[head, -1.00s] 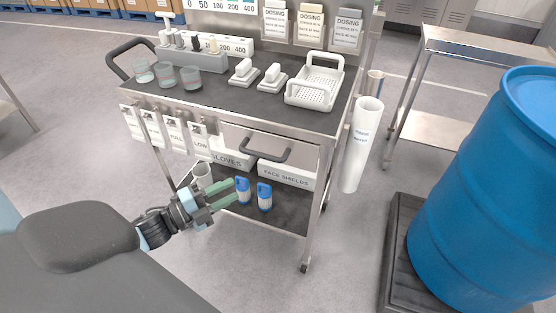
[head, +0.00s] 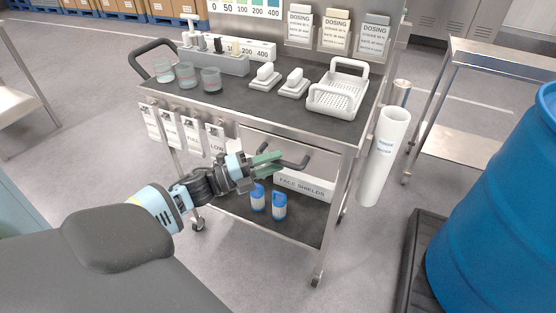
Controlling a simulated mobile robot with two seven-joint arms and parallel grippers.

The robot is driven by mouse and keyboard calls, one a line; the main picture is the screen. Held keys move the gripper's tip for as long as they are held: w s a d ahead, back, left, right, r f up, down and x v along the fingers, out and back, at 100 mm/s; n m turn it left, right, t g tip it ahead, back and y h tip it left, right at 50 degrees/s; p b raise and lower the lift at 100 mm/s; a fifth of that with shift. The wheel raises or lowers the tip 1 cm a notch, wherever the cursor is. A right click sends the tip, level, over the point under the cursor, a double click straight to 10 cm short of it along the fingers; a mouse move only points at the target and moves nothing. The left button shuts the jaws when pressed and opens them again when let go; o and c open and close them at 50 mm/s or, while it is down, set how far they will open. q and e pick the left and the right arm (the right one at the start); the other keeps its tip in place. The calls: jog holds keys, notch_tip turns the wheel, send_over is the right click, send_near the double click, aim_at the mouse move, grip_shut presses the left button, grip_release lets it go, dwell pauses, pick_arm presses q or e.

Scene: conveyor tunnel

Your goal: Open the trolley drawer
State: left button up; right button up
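The grey metal trolley (head: 326,129) stands in front of me with its drawer (head: 318,160) just under the worktop. The drawer looks closed. Its dark bar handle (head: 300,163) is partly hidden behind my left gripper. My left gripper (head: 268,162) is in front of the drawer, at the left part of the handle. Its green fingers are apart and point right. I cannot tell whether they touch the handle or have it between them. My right gripper is not in view.
Blue-and-white bottles (head: 279,205) and a face shields box (head: 303,185) sit on the lower shelf. Hanging tags (head: 193,135) line the trolley's left front edge. A white tube (head: 384,155) stands at its right. A blue drum (head: 500,215) is at the right.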

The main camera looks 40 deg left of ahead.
pick_arm(q)
jog(key=shift+x, duration=0.9)
grip_shut()
